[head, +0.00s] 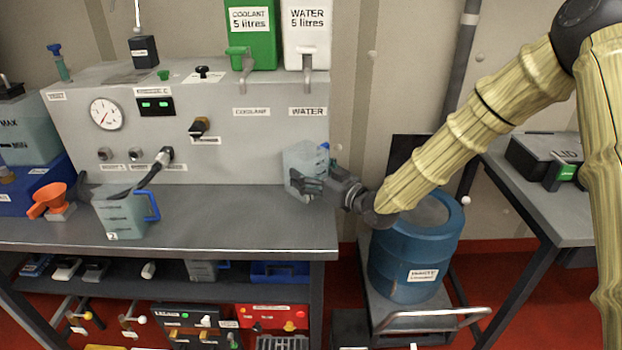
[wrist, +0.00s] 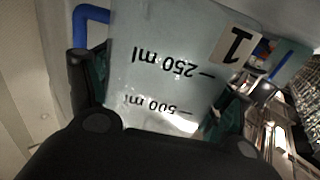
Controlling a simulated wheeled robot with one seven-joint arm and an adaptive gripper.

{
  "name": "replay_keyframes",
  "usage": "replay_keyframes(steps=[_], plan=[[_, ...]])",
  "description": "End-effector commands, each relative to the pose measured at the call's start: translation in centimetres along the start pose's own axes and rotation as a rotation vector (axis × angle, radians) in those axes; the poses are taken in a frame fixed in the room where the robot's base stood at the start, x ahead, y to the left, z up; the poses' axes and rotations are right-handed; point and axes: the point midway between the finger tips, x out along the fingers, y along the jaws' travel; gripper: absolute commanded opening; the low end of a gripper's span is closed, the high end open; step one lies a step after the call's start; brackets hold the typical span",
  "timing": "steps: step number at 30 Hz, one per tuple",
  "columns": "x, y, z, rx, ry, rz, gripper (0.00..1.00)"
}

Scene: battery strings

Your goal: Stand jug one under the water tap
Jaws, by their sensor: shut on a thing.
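Jug one (head: 303,160) is a clear, pale jug with a blue handle, below the water tap (head: 308,72) at the right end of the bench. It looks upright; I cannot tell whether its base touches the bench top. My gripper (head: 318,184) is shut on its side, coming from the right. In the wrist view jug one (wrist: 165,60) fills the middle between the dark fingers, with its "1" label and 250 and 500 ml marks upside down. The water tap hangs from the white water tank (head: 306,30), well above the jug.
The coolant tap (head: 243,62) is left of the water tap. A blue drum (head: 415,255) stands below my arm. The bench middle is clear.

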Motion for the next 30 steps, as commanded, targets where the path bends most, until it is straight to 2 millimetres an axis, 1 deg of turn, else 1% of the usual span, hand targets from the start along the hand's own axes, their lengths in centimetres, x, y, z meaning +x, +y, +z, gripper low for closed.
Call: replay_keyframes(steps=[6,15,28,29,30], plan=[[0.6,1.1,0.1,0.0,-0.001,0.001,0.42],[0.5,1.0,3.3,0.001,-0.001,0.002,0.42],[0.5,1.0,4.0,0.0,0.0,0.001,0.42],[0.5,1.0,4.0,0.0,0.0,0.001,0.82],[0.5,1.0,3.9,0.0,0.0,0.001,0.89]])
